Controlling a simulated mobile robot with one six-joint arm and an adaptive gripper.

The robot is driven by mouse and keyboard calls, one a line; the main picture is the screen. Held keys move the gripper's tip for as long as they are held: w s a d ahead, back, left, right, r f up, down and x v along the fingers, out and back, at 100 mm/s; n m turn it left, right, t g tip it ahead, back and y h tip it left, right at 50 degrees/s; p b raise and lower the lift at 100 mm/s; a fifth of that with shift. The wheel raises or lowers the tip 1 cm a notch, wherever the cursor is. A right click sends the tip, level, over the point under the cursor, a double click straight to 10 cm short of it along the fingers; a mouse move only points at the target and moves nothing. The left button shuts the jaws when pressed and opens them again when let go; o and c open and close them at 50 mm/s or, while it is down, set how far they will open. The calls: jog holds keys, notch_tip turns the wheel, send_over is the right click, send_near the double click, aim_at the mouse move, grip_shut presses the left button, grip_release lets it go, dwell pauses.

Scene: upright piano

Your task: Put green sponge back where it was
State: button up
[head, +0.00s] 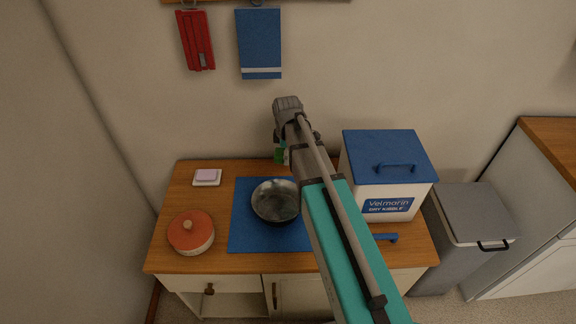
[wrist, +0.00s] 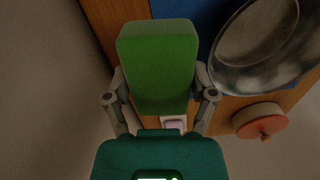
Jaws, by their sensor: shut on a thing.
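My gripper (wrist: 160,88) is shut on the green sponge (wrist: 158,60), with a finger on each side of it in the wrist view. The sponge is a plain green block. In the head view a small part of the green sponge (head: 280,155) shows below my gripper (head: 283,140), near the back edge of the wooden counter (head: 222,262); my arm hides the rest. The sponge appears held above the counter, though its exact height is hard to tell.
A metal pan (head: 275,203) sits on a blue mat (head: 241,230). A blue-lidded kibble container (head: 386,165) is right.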

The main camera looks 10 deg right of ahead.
jog(key=shift+d, duration=0.15)
jog(key=shift+s, duration=0.15)
jog(key=shift+n, duration=0.5)
jog(key=s+r+p, duration=0.1)
jog(key=s, duration=0.2)
jog(key=s+r+p, duration=0.1)
jog(key=s, duration=0.1)
jog(key=s+d+r+p, duration=0.1)
jog(key=s, duration=0.2)
jog(key=shift+s+r+p, duration=0.35)
jog(key=shift+f, duration=0.1)
jog(key=shift+w, duration=0.1)
jog(key=w+f+b, duration=0.1)
jog(key=w, duration=0.2)
jog(key=w+f+b, duration=0.1)
jog(key=w+b, duration=0.1)
jog(key=w, duration=0.1)
jog(key=w+f+b, duration=0.1)
jog(key=w+f, duration=0.1)
jog(key=w, duration=0.1)
jog(key=shift+a+f, duration=0.1)
jog(key=shift+a, duration=0.05)
jog(key=w+f+b, duration=0.4)
jog(key=b, duration=0.1)
jog(key=shift+w+a+f, duration=0.1)
jog(key=shift+f, duration=0.3)
